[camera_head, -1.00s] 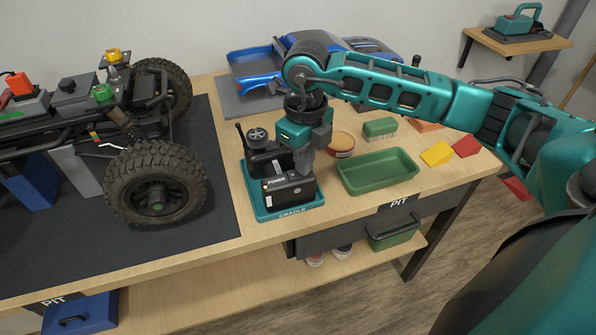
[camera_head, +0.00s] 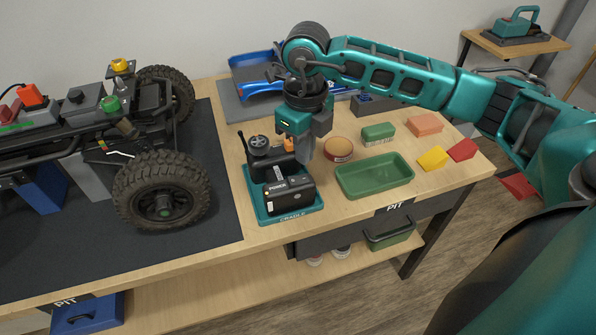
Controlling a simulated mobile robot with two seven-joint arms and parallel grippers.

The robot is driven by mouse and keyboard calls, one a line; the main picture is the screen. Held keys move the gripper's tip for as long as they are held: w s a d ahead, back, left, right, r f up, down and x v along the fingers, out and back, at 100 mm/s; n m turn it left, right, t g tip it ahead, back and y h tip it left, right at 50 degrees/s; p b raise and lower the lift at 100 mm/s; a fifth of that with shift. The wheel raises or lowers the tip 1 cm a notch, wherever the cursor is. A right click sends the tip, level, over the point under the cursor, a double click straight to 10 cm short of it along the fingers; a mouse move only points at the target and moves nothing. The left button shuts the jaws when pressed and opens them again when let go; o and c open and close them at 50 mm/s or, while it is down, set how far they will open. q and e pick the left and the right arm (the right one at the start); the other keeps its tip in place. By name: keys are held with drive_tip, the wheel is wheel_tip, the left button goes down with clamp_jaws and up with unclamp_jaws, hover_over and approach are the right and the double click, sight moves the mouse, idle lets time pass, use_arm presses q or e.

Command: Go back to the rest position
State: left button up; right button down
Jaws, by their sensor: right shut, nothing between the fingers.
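My right gripper (camera_head: 305,154) points down above the bench, over the gap between the teal cradle (camera_head: 256,209) and the round orange-topped tin (camera_head: 338,149). Its fingers are together and hold nothing. The cradle holds a black radio transmitter (camera_head: 268,160) with a small wheel at the back and a black power pack (camera_head: 289,194) at the front. The gripper partly hides the rear right side of the cradle. My left gripper is not in view.
An RC crawler (camera_head: 160,188) stands on a dark mat at left. A green tray (camera_head: 374,176), a green block (camera_head: 378,132), an orange block (camera_head: 425,124), and yellow (camera_head: 432,158) and red (camera_head: 462,149) wedges lie at right. A blue body shell (camera_head: 258,75) is behind.

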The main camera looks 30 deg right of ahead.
drive_tip(key=shift+r+p, duration=0.4)
drive_tip(key=shift+r, duration=0.5)
